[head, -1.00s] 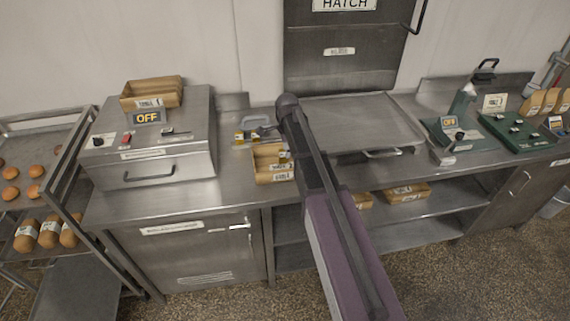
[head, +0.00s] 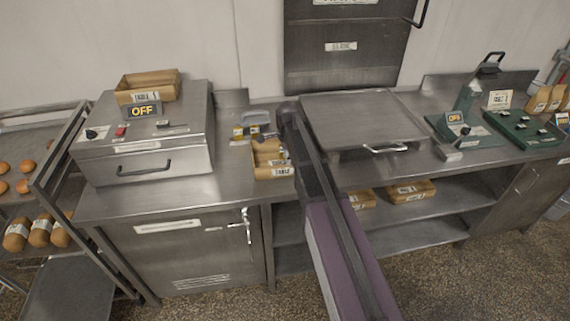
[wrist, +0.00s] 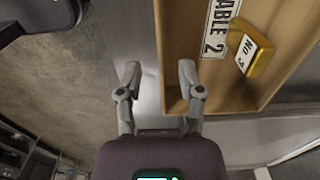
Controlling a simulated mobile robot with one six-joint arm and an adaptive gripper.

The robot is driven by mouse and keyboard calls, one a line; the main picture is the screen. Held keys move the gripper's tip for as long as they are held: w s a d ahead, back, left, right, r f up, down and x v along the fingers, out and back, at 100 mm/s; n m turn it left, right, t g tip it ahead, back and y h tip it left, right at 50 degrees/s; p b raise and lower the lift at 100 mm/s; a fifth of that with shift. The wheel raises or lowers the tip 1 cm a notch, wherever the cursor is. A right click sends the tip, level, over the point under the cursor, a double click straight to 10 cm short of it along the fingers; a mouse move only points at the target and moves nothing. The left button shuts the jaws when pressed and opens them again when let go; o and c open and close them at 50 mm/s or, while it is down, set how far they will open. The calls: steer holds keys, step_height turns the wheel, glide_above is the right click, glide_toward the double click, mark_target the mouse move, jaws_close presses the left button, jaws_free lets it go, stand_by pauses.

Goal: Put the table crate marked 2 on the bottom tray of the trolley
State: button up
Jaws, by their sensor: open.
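In the wrist view, a tan wooden crate (wrist: 262,92) fills the upper right, with a white label ending in "ABLE 2". A yellow block with a white tag (wrist: 253,50) is at the crate. My gripper (wrist: 160,75) is open and empty, its fingertips on either side of the crate's near-left wall in the picture. I cannot tell whether they touch it.
The oven (head: 145,150), marked OFF, stands between the trolley and the counter crate. A flat metal lid (head: 360,118) lies right of my arm. Loaves and rolls lie on the upper trolley trays. More crates (head: 410,191) sit on the shelf below.

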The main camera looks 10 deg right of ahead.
mark_target(286, 176)
steer(key=shift+f+b, duration=0.7)
steer(key=shift+f, duration=0.3)
steer(key=shift+f, duration=0.15)
step_height(286, 176, down, 5)
steer(key=b, duration=0.5)
steer(key=shift+a, duration=0.15)
jaws_close()
